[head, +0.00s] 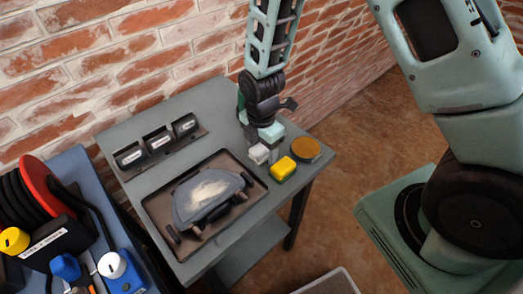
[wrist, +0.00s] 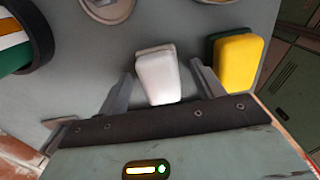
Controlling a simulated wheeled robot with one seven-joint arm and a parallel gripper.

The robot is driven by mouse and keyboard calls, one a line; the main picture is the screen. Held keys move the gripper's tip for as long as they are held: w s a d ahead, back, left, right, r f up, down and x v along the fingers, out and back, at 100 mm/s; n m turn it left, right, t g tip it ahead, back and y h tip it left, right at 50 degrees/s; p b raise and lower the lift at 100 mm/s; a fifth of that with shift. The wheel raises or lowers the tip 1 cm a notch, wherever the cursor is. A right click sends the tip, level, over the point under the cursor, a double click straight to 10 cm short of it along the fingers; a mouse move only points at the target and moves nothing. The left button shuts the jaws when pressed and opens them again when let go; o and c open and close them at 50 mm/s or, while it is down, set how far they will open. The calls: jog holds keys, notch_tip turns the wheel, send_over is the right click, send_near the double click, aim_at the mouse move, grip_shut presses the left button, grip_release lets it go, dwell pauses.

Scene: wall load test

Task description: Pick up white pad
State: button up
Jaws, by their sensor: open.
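The white pad (wrist: 158,78) is a small rounded block lying on the grey table. In the wrist view it lies between the two fingers of my gripper (wrist: 163,88), with a gap on each side. In the head view the white pad (head: 259,153) shows just below my gripper (head: 266,144), at the tray's upper right corner. My gripper is open and points down at the table. The head view partly hides the fingers behind the wrist.
A yellow sponge (head: 283,169) with a green layer lies close to the right of the pad. A round brown-topped tin (head: 305,149) stands beyond it. A dark tray (head: 160,213) holds a grey curved part (head: 208,194). Labelled black holders (head: 158,141) stand by the brick wall.

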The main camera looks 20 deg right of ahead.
aim_at(262, 147)
jog(key=c, duration=1.2)
jog(key=shift+o, duration=0.2)
jog(key=shift+r, duration=0.1)
notch_tip(262, 147, up, 10)
jog(key=shift+f, duration=0.1)
